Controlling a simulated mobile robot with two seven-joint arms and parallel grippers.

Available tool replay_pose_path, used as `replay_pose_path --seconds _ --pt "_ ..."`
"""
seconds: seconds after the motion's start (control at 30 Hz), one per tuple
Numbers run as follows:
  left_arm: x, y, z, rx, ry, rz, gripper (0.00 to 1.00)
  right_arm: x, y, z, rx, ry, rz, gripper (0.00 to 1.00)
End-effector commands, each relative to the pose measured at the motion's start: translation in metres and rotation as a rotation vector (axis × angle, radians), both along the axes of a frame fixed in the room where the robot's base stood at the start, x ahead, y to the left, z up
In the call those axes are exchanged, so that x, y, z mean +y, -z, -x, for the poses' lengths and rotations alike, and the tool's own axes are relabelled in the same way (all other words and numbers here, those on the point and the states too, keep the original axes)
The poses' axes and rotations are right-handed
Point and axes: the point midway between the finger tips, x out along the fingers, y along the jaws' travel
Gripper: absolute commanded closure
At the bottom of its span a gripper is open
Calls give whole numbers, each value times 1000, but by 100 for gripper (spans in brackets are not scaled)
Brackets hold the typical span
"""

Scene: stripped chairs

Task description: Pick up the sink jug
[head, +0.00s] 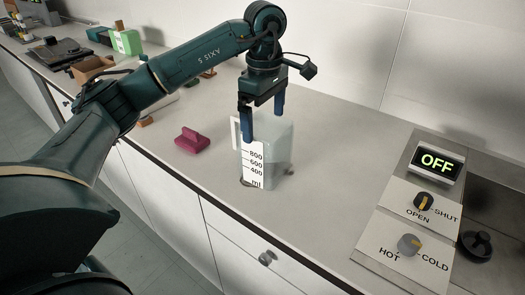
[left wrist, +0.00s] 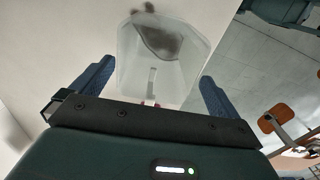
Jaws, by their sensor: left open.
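The sink jug (head: 278,152) is a clear, pale container with a white scale marked in ml and a white handle at its left. It stands upright on the grey counter in the head view. My left gripper (head: 262,122) is open above it, pointing down, with its blue fingertips at about the height of the jug's rim. In the left wrist view the jug (left wrist: 162,62) shows between the two spread fingers of my left gripper (left wrist: 155,88). I cannot tell whether either finger touches it. My right gripper is in neither view.
A dark pink block (head: 192,141) lies on the counter left of the jug. A panel with an OFF display (head: 440,162) and two knobs stands to the right, beside a dark round knob (head: 478,245). Boxes and a green container (head: 126,42) stand farther back. Counter between jug and panel is clear.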

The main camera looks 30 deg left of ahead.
Motion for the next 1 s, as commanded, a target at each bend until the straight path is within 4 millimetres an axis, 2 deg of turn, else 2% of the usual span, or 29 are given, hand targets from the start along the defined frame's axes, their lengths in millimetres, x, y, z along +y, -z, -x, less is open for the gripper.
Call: replay_pose_path --seconds 0.17,0.3,0.6,1.0 --pt "7 25 -1 7 -3 -1 0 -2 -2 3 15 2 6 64" --pt "7 43 -1 4 -1 -1 0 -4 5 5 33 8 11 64" --pt "7 50 -2 2 -1 -1 0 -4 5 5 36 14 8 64" --pt "6 49 -2 2 -1 0 32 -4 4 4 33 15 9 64"
